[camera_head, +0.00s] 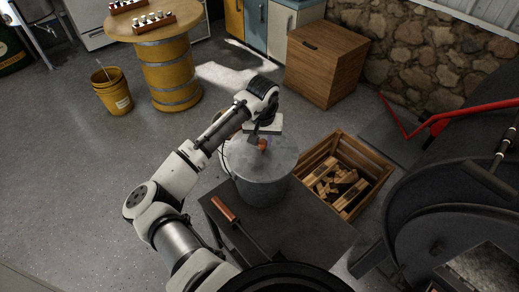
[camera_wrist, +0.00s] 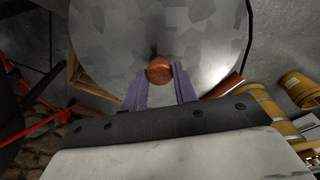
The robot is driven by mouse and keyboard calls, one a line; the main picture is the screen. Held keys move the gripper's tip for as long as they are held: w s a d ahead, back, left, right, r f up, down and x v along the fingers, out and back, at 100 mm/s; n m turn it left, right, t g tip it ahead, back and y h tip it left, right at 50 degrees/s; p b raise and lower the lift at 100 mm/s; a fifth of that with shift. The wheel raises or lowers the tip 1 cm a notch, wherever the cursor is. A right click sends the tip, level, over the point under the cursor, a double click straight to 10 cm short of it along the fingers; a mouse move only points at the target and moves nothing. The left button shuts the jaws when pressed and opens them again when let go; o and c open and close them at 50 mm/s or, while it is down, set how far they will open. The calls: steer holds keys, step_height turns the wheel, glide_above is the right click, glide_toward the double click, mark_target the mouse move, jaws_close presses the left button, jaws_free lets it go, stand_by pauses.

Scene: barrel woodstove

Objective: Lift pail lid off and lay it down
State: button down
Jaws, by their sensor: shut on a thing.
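The grey metal pail (camera_head: 262,188) stands upright on a small dark table. Its round galvanised lid (camera_head: 276,156) sits on top and looks level; I cannot tell whether there is a gap under it. A copper-coloured round knob (camera_head: 262,145) stands at the lid's middle. My gripper (camera_head: 255,140) comes down over the lid from the back. In the wrist view, my gripper's two fingers (camera_wrist: 159,84) are shut on the knob (camera_wrist: 159,69), and the lid (camera_wrist: 205,35) fills the view behind it.
The dark table (camera_head: 310,222) has bare room right of the pail, and a wooden-handled tool (camera_head: 224,208) lies in front. A wooden crate of split wood (camera_head: 345,178) stands to the right. The black barrel stove (camera_head: 430,235) is at the right, near a red-handled thing (camera_head: 440,120).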

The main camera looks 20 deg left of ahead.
mark_target(262, 142)
steer(key=shift+r+p, duration=0.6)
steer(key=shift+r, duration=0.2)
steer(key=shift+r+p, duration=2.15)
steer(key=shift+r, duration=0.35)
steer(key=shift+f, duration=0.1)
